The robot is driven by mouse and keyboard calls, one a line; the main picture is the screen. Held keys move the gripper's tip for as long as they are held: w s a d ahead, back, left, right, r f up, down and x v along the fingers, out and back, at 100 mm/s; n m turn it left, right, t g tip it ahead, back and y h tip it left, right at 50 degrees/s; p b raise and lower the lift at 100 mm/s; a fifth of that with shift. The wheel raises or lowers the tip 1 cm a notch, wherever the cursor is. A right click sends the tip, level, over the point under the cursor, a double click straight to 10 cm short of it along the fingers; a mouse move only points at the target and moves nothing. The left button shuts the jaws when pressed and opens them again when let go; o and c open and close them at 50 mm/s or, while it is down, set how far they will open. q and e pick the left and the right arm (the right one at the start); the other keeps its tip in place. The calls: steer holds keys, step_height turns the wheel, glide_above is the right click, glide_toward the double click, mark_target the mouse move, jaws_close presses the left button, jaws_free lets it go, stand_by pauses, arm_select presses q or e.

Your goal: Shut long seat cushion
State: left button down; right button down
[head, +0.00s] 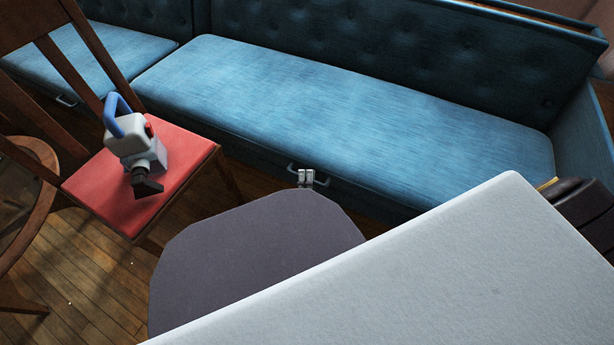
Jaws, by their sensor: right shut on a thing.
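The long seat cushion (350,110) is the wide blue one on the bench, running from the upper left to the right. It looks to lie flat or nearly flat; a small gap cannot be told. A pull handle (292,167) sits on the blue front below its edge. The small metal fingertips of my right gripper (306,178) are shut on this handle. The rest of that gripper is hidden or hard to make out. My left gripper is not in view.
A red-seated chair (85,187) at left carries a white and blue device (135,140). A shorter blue cushion (95,55) is at the upper left. A dark object (580,207) lies at the right edge. Pale and grey-purple surfaces fill the foreground.

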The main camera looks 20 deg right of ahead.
steer(key=shift+s+a+f+y, duration=0.2)
steer(key=shift+f+y, duration=0.05)
steer(key=shift+f, duration=0.15)
steer(key=shift+s+a+f+y, duration=0.2)
steer(key=shift+f+y, duration=0.05)
steer(key=shift+f, duration=0.15)
steer(key=c, duration=1.5)
jaws_free()
steer(key=shift+w+f, duration=0.1)
steer(key=shift+o, duration=0.2)
steer(key=shift+w+d+r, duration=0.1)
steer(key=shift+r, duration=0.1)
steer(key=shift+w+d+r, duration=0.1)
steer(key=shift+d+r, duration=0.05)
steer(key=shift+r, duration=0.1)
